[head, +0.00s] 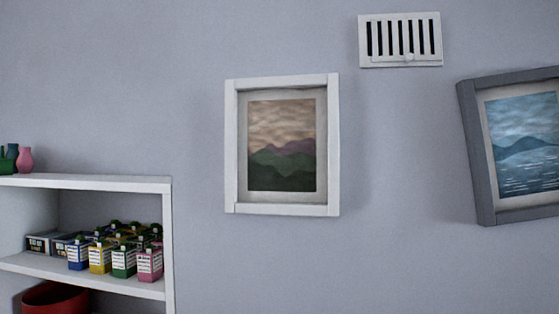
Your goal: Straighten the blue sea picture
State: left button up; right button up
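The blue sea picture (525,145) hangs on the wall at the right of the head view, in a grey frame (470,150). It is tilted, its left side leaning so that the top left corner lies further left than the bottom left corner. Its right part is cut off by the view's edge. It shows a blue sea, hills and a cloudy sky. Neither of my grippers is in view.
A white-framed mountain picture (282,145) hangs nearly upright mid-wall. A white vent (400,40) is above, between the pictures. A white shelf unit (100,182) at lower left holds several cartons (123,262), a red bowl (55,299) and a pink vase (25,160).

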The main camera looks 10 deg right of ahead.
aim_at(511, 121)
jog(key=z, duration=1.45)
jog(key=k, duration=1.25)
jog(key=z, duration=0.85)
jog(key=i, duration=1.25)
jog(key=u, duration=0.6)
jog(key=i, duration=0.5)
jog(key=u, duration=0.65)
